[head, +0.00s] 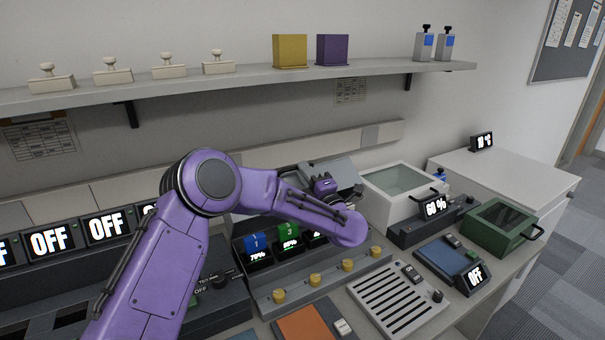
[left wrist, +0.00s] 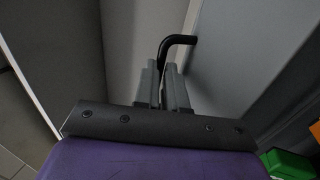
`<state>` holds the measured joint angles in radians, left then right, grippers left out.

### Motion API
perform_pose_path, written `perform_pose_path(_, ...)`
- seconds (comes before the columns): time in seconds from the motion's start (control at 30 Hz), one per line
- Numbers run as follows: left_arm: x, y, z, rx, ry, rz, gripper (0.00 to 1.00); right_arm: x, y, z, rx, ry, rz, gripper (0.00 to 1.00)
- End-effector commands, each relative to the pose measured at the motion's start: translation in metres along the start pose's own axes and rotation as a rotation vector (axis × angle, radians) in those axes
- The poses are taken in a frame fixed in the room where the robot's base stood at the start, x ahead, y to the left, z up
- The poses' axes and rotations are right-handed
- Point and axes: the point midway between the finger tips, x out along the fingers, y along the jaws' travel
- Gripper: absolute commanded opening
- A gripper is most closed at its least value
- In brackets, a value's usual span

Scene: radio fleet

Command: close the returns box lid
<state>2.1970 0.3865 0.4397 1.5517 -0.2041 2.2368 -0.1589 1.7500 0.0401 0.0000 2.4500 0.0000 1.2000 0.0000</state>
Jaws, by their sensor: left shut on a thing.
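A grey panel, apparently the returns box lid (head: 340,168), stands tilted behind my left forearm in the head view. The box under it is mostly hidden by my arm. My left gripper (head: 309,168) is at this lid, its fingers small and partly hidden. In the left wrist view the gripper's grey fingers (left wrist: 163,82) are shut on a bent black handle (left wrist: 181,40). The handle joins a grey panel (left wrist: 232,55). My right gripper is not in view.
A charger with blue and green radios (head: 288,229) stands in front of the lid. To the right are a white glass-topped box (head: 376,203), a display reading 60 % (head: 435,208) and a green lidded box (head: 485,238). A shelf (head: 240,80) runs above.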

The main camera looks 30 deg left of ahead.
Motion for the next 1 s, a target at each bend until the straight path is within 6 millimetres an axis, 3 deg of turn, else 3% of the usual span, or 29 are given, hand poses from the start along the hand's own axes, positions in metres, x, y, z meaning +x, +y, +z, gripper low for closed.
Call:
perform_pose_path(0.43, -0.003, -0.004, -0.001, 0.006, 0.001, -0.007, 0.0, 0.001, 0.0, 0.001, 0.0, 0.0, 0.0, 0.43)
perform_pose_path(0.47, -0.003, -0.004, -0.001, 0.006, 0.0, -0.007, 0.2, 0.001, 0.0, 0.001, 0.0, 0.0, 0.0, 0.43)
perform_pose_path(0.5, -0.003, -0.004, -0.001, 0.006, 0.0, -0.007, 0.33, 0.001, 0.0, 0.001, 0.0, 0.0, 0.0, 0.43)
perform_pose_path(0.53, -0.003, -0.004, -0.001, 0.006, 0.0, -0.007, 0.36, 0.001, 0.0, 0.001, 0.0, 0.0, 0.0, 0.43)
perform_pose_path(0.87, -0.003, -0.002, 0.0, 0.003, 0.0, -0.004, 0.36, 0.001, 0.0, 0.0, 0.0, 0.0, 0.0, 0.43)
perform_pose_path(1.0, -0.013, -0.003, 0.001, 0.002, -0.005, -0.001, 0.36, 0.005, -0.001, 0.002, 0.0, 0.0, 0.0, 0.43)
